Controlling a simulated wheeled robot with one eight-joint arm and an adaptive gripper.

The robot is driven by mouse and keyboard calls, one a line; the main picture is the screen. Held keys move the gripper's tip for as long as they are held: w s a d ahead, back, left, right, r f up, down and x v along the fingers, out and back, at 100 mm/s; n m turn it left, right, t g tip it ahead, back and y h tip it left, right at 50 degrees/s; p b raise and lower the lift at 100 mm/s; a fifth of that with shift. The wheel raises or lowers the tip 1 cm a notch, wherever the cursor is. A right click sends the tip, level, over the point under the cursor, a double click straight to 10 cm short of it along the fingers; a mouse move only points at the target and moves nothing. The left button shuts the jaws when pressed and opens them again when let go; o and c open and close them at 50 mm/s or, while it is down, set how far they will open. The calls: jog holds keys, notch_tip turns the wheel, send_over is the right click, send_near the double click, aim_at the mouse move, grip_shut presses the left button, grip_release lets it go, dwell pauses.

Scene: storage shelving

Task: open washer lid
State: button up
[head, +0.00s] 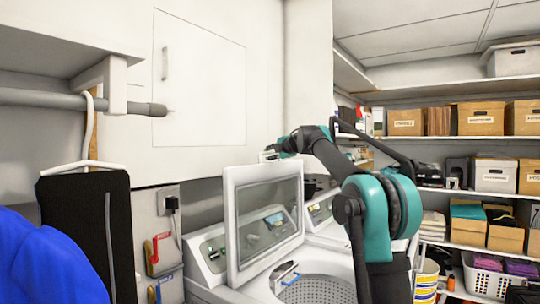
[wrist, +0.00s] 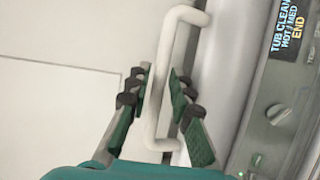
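The washer (head: 215,255) stands at the front centre in the head view, its tub (head: 315,288) uncovered. Its white-framed lid (head: 232,235) is raised, standing steeply with the control panel behind it. My gripper (head: 268,154) is at the lid's top edge, small and partly hidden there. In the wrist view, a white bar handle (wrist: 167,75) runs between the two fingers of my gripper (wrist: 160,84). The fingers are parted, with a gap beside the bar on the left; the right finger is close to the bar, and I cannot tell whether it touches.
A second washer's panel (head: 322,208) stands to the right, behind my arm. A white cabinet (head: 200,75) overhangs the washer. A clothes rail (head: 85,101) with dark and blue garments (head: 45,260) is at left.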

jog(key=shift+w, duration=0.1)
jog(key=shift+c, duration=0.2)
grip_shut()
jog(key=s+d+t, duration=0.1)
jog(key=s+d, duration=0.4)
jog(key=d, duration=0.3)
jog(key=shift+s+f+y, duration=0.25)
jog(key=shift+f+y, duration=0.05)
jog(key=shift+f, duration=0.05)
jog(key=shift+o, duration=0.2)
grip_release()
